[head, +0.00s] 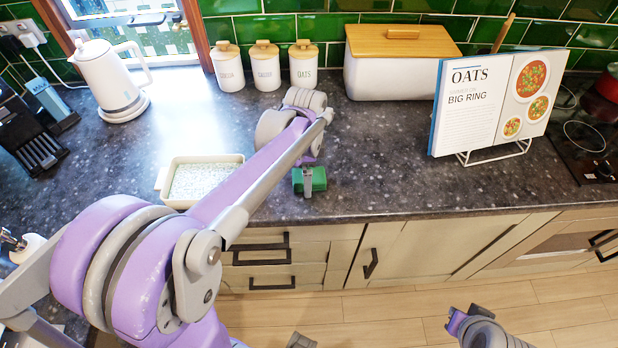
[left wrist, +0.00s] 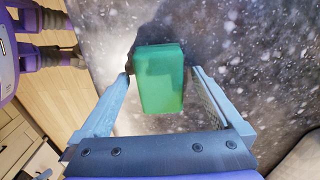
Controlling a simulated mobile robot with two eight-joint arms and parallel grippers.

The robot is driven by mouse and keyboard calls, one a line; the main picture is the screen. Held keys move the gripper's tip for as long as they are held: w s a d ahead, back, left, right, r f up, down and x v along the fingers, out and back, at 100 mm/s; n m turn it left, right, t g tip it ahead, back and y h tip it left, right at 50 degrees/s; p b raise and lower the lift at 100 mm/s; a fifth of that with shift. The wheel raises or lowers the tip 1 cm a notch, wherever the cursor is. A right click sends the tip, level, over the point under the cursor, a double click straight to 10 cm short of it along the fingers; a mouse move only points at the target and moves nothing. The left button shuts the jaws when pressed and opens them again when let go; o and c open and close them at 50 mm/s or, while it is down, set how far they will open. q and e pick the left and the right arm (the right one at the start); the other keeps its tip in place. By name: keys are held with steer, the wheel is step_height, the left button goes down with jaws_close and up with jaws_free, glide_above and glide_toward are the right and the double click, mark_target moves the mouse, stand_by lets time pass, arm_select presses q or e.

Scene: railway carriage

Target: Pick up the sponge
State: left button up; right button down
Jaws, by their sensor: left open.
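The sponge is a green block (head: 319,179) on the dark speckled worktop near its front edge, in the middle of the head view. In the left wrist view the sponge (left wrist: 160,79) lies between my open fingers, with a gap visible on the right side. The left finger's tip is close to its edge, and I cannot tell if they touch. My left gripper (head: 308,183) reaches down over the sponge from the left arm and partly hides it.
A cream dish (head: 163,181) with pale contents stands left of the sponge, partly behind my left arm. A white kettle (head: 105,75), three canisters (head: 266,68), a bread bin (head: 385,80) and a cookbook on a stand (head: 480,102) stand farther back. The worktop right of the sponge is clear.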

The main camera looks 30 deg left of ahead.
arm_select(q)
steer(key=shift+f, duration=0.15)
steer(key=c, duration=1.4)
steer(key=shift+o, duration=0.2)
